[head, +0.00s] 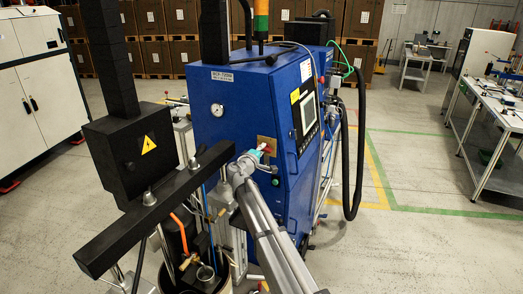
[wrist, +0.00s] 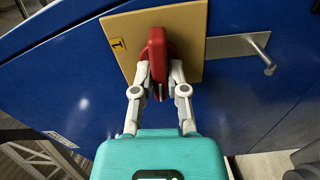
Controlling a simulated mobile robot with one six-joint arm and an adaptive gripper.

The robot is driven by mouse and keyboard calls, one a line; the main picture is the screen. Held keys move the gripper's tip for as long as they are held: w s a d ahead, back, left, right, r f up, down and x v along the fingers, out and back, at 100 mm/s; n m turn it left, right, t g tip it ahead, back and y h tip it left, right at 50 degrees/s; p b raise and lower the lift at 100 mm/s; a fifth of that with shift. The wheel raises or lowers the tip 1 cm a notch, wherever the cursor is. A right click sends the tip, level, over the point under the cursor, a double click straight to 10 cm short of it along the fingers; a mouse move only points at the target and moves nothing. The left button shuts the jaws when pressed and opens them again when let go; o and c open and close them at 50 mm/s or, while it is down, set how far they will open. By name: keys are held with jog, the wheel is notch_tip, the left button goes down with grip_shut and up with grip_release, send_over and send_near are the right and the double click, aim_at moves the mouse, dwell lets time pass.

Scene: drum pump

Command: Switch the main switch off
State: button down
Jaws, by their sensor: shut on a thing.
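The main switch (wrist: 157,48) is a red rotary handle on a yellow plate (wrist: 192,24) in the wrist view. The plate is on the blue cabinet (wrist: 72,70). The red handle's long side runs roughly up and down in the wrist view. My gripper (wrist: 159,77) is shut on the red handle, one finger on each side. In the head view my gripper (head: 258,153) is at the plate (head: 266,143) on the cabinet (head: 248,115); the handle there is small and partly hidden.
A metal door handle (wrist: 262,52) sticks out right of the plate. A black box with a warning sign (head: 130,150) and a black beam (head: 155,210) stand left of my arm. A workbench (head: 490,115) is at the right. Floor (head: 430,240) at the lower right is clear.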

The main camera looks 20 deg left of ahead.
jog(key=shift+n, duration=0.6)
jog(key=c, duration=0.7)
grip_release()
jog(key=shift+o, duration=0.2)
jog(key=shift+s, duration=0.1)
jog(key=s+a, duration=0.1)
jog(key=s, duration=1)
jog(key=shift+s, duration=0.4)
jog(key=shift+f, duration=0.1)
